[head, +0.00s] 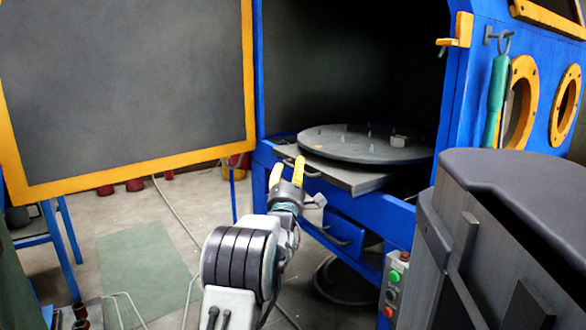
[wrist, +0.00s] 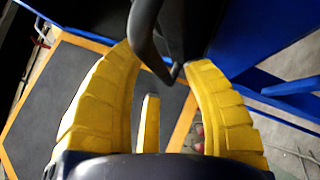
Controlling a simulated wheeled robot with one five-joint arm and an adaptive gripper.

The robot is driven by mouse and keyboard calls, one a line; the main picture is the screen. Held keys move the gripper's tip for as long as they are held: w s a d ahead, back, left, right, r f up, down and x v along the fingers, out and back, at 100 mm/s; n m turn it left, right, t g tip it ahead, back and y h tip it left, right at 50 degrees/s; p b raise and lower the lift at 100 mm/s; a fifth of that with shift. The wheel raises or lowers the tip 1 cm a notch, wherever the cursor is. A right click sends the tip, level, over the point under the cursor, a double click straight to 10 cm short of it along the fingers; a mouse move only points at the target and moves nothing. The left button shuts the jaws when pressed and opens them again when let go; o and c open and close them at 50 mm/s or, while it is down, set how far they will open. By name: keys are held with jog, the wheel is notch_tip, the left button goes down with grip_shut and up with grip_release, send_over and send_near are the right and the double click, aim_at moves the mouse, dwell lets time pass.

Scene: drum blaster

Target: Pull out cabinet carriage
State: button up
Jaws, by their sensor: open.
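The cabinet carriage, a grey plate (head: 345,178) bearing a round dark turntable (head: 365,146) with several small pins, sits in the opening of the blue cabinet. Its front edge is at the cabinet mouth. My gripper (head: 287,167), with yellow fingers, is at the plate's front left and is open. In the wrist view a dark curved handle (wrist: 148,42) lies between the spread tips of my gripper (wrist: 163,60). Neither finger is visibly closed on the handle. The handle's far end is hidden in shadow.
A large yellow-framed grey door (head: 125,80) stands open at left. Cables lie on the floor.

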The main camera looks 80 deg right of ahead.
jog(key=shift+x, duration=0.75)
jog(key=shift+c, duration=0.3)
grip_shut()
